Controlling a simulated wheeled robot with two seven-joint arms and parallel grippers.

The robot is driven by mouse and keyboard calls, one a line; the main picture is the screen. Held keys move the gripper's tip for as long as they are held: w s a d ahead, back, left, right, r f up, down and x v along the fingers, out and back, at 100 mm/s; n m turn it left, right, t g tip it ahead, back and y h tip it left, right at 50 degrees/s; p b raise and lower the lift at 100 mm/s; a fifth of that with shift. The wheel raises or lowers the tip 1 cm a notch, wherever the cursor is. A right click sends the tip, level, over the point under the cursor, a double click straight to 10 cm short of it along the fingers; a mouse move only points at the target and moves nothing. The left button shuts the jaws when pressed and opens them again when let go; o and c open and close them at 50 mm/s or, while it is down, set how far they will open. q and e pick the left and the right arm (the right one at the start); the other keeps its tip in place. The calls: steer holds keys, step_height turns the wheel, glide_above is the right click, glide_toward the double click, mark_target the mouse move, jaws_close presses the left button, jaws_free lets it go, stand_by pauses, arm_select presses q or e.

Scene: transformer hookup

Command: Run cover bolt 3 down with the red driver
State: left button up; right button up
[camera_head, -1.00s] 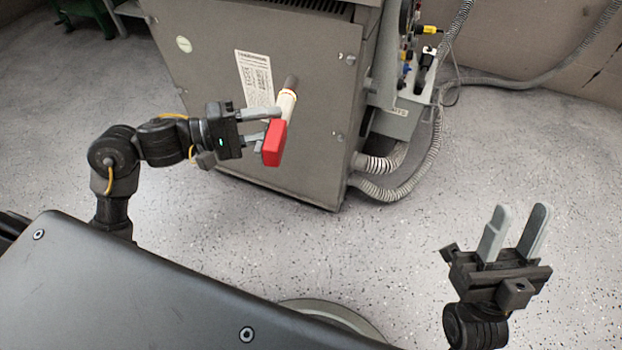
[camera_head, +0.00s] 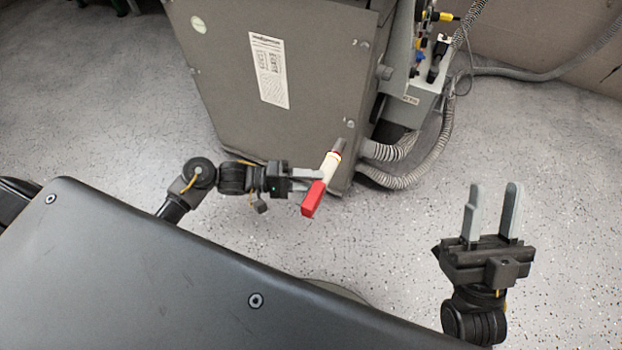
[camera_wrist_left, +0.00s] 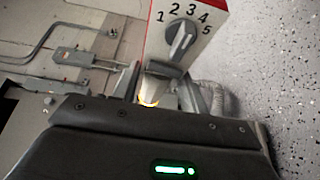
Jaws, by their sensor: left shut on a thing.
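The red driver (camera_head: 313,199) has a red body, a pale collar and a dark tip. My left gripper (camera_head: 309,180) is shut on it. The driver's tip points up and right, in front of the lower right corner of the grey cabinet cover (camera_head: 230,110), just below a bolt (camera_head: 349,123). I cannot tell whether the tip touches anything. Another bolt (camera_head: 361,43) sits at the upper right; I cannot read which is bolt 3. In the left wrist view, the driver's dial (camera_wrist_left: 182,40) shows numbers 1 to 5, and its collar glows orange. My right gripper (camera_head: 494,190) is open and empty.
Ribbed grey hoses (camera_head: 410,170) curve out at the cabinet's right side. A side box (camera_head: 412,98) with coloured fittings stands beside the cabinet there. The speckled floor (camera_head: 400,240) between my grippers is clear.

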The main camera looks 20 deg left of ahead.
arm_select(q)
steer(key=shift+r, duration=0.1)
steer(key=shift+w+d, duration=0.2)
steer(key=shift+w, duration=2.35)
arm_select(e)
steer(key=shift+w+a+f+g, duration=0.25)
steer(key=shift+a+g, duration=0.05)
steer(key=shift+g, duration=0.2)
arm_select(q)
steer(key=shift+p, duration=0.45)
arm_select(e)
steer(key=shift+r, duration=0.25)
arm_select(q)
steer(key=shift+p, duration=0.3)
arm_select(e)
steer(key=shift+r, duration=0.3)
arm_select(q)
steer(key=shift+w, duration=0.85)
arm_select(e)
steer(key=shift+f, duration=0.2)
